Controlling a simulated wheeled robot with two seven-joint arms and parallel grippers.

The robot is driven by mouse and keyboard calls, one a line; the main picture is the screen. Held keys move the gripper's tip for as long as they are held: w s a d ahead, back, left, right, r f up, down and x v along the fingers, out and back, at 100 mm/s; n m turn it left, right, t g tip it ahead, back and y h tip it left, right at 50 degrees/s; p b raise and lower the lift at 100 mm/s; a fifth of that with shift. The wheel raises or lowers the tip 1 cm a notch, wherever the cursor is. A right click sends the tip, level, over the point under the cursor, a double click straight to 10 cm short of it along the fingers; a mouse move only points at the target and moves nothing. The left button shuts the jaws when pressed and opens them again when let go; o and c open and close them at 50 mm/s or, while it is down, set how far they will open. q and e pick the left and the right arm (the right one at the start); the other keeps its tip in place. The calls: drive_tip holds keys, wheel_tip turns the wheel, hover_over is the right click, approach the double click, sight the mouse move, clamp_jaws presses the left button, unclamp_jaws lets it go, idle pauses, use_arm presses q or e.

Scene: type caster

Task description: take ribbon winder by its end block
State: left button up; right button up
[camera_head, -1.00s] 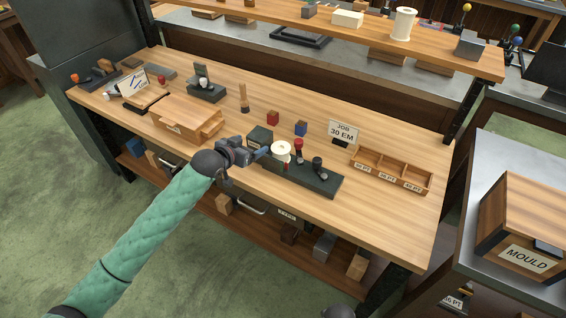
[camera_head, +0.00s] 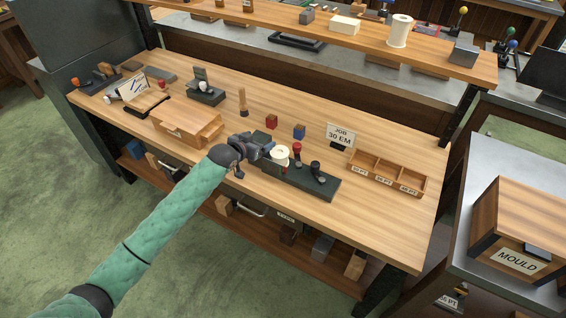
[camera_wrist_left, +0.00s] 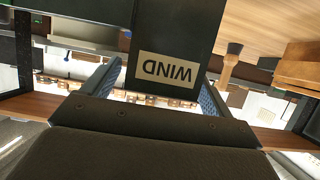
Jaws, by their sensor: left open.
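The ribbon winder (camera_head: 300,181) stands on the wooden bench: a long dark base with a white spool, a red-topped post and a black knob. Its end block is mostly hidden behind my left gripper (camera_head: 270,149) in the head view. In the left wrist view the dark end block (camera_wrist_left: 175,35) carries a label reading WIND, upside down. My left gripper also shows there (camera_wrist_left: 158,85), open, with one finger on each side of the block. I cannot tell whether either finger touches it. My right gripper is not in view.
A wooden box (camera_head: 182,121) stands left of my gripper. Red (camera_head: 271,121) and blue (camera_head: 299,131) blocks and a JOB 30 EM sign (camera_head: 340,134) stand behind the winder. A wooden compartment tray (camera_head: 392,172) is to its right. The bench's front right is clear.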

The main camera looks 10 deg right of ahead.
use_arm(q)
drive_tip(key=shift+w+d+f, duration=0.15)
drive_tip(key=shift+w+d, duration=0.05)
drive_tip(key=shift+w, duration=0.05)
drive_tip(key=c, duration=1.2)
drive_tip(key=shift+o, duration=0.2)
